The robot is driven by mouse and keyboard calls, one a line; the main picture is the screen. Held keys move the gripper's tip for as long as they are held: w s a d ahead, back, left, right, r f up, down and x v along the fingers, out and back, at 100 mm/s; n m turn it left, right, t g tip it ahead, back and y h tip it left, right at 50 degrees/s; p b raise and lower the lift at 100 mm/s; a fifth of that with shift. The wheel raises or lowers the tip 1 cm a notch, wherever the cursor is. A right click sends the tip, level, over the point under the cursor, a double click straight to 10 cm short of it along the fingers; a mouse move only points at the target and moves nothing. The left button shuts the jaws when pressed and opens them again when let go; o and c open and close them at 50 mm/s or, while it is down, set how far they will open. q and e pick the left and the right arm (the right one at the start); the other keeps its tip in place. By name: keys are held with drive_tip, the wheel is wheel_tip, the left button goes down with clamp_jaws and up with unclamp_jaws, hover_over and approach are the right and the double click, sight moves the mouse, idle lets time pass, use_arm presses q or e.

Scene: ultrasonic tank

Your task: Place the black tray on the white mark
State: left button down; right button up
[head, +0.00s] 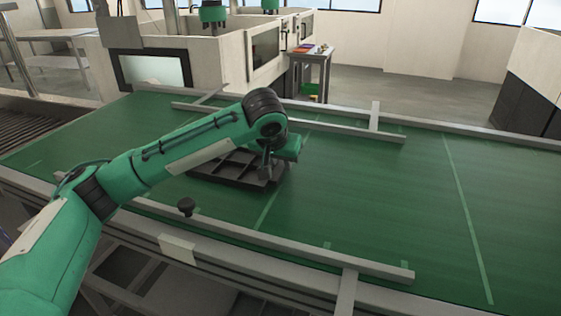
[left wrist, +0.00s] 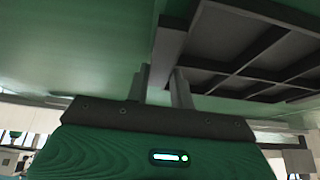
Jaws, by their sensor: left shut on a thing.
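The black tray (head: 238,169), divided into compartments, is at the middle of the green conveyor belt (head: 370,190) in the head view. It lies flat, at or just above the belt; I cannot tell which. My left gripper (head: 266,172) is shut on the tray's right-hand wall. In the left wrist view the two fingers (left wrist: 161,82) pinch the wall of the tray (left wrist: 225,48). My forearm hides part of the tray. Pale lines cross the belt, one just right of the tray (head: 272,197) and one farther right (head: 465,215). No clearly white mark stands out. My right gripper is not in view.
A grey guide rail (head: 345,128) runs along the belt's far side and another (head: 290,246) along its near side. A black knob (head: 186,206) stands at the near rail. The belt right of the tray is clear. A small table (head: 312,56) stands beyond.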

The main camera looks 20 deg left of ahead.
use_arm(q)
drive_tip(key=c, duration=1.3)
unclamp_jaws()
drive_tip(key=shift+o, duration=0.5)
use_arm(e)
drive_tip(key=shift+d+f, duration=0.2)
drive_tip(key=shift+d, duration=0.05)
use_arm(q)
drive_tip(key=shift+s+r, duration=0.15)
drive_tip(key=shift+r, duration=0.2)
drive_tip(key=v, duration=1.1)
drive_tip(key=shift+p, duration=0.35)
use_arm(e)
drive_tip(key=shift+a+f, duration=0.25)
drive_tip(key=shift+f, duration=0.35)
use_arm(q)
drive_tip(key=shift+r, duration=0.15)
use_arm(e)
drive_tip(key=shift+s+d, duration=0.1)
